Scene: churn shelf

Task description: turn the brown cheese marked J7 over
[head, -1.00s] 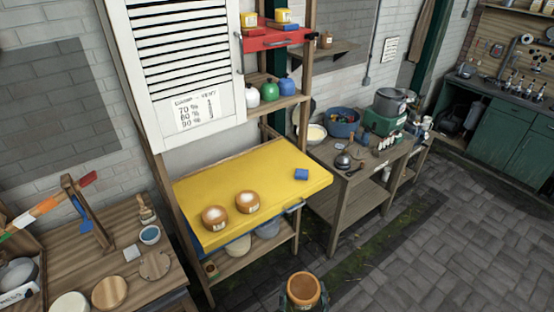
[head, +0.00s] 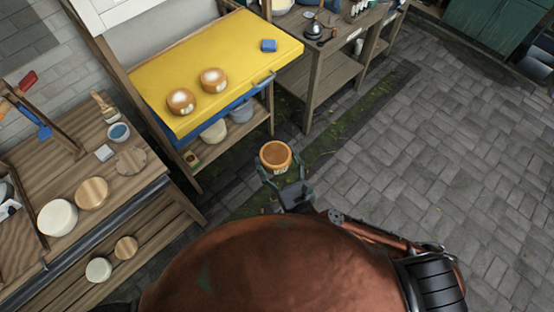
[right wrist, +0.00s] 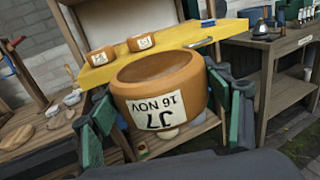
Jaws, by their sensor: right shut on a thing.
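The brown cheese marked J7 (head: 275,157) is held in my right gripper (head: 281,172), out in front of the yellow shelf. In the right wrist view the cheese (right wrist: 160,88) sits between the green-and-dark fingers, which are shut on its sides. Its white label (right wrist: 157,110) faces that camera with "J7" and "16 NOV" upside down. Its upper face is plain brown, with no white patch. Its underside is hidden. My left gripper is not in view.
The yellow shelf (head: 225,62) bears two brown cheeses with pale tops, (head: 181,101) and (head: 213,80), and a blue block (head: 269,45). Its right part has bare room. A wooden bench (head: 75,150) stands left. Paved floor (head: 400,170) is open to the right.

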